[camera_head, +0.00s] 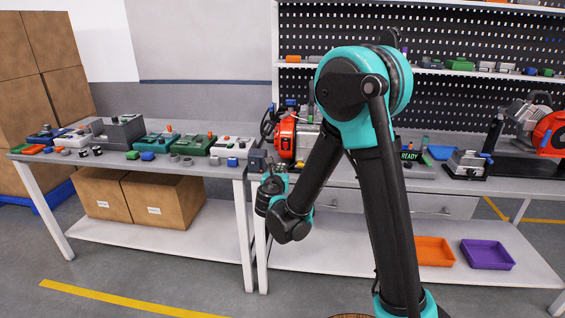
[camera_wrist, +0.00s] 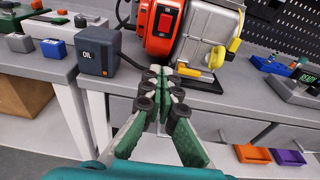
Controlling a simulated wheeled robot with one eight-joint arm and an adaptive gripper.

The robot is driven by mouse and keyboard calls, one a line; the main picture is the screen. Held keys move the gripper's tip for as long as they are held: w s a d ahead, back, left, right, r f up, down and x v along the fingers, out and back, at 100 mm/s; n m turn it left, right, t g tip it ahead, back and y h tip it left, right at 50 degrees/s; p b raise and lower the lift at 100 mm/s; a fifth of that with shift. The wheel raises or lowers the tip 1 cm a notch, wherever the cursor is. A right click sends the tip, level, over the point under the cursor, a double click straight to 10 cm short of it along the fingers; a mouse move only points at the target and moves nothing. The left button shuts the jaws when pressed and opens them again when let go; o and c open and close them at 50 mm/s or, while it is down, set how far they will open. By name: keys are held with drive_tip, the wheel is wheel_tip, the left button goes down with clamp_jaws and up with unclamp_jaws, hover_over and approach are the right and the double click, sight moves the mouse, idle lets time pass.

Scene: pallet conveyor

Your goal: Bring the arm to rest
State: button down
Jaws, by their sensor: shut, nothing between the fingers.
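My gripper (camera_wrist: 168,78) shows in the wrist view with green fingers and dark joints. Its fingertips are together and nothing is between them. It points toward the front edge of the grey workbench (camera_wrist: 122,80), with a dark box marked OIL (camera_wrist: 97,53) to its left and a red and grey machine (camera_wrist: 165,28) beyond it. In the head view my teal and black arm is folded, with the elbow raised high and the wrist low in front of the gap between the two benches. The gripper (camera_head: 273,170) is small there and its fingers are hard to make out.
The left bench (camera_head: 100,165) carries several small parts and housings, with cardboard boxes (camera_head: 160,200) on its lower shelf. On the right, an orange tray (camera_head: 435,251) and a purple tray (camera_head: 487,254) lie on the lower shelf. The floor in front is clear.

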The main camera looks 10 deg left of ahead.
drive_tip(key=s+d+f+m+g+h, duration=0.25)
drive_tip(key=s+d+m, duration=0.25)
drive_tip(key=d+m, duration=0.55)
drive_tip(key=s+d+f+m+g+h, duration=0.1)
drive_tip(key=s+d+f+m+g, duration=0.45)
drive_tip(key=d, duration=0.75)
drive_tip(key=s+d+f+m+g+y, duration=0.2)
drive_tip(key=s+m, duration=0.7)
drive_tip(key=s+d+f+m+g+y, duration=0.2)
drive_tip(key=s+d+m, duration=0.1)
drive_tip(key=s+m, duration=0.7)
drive_tip(key=shift+s+m, duration=0.3)
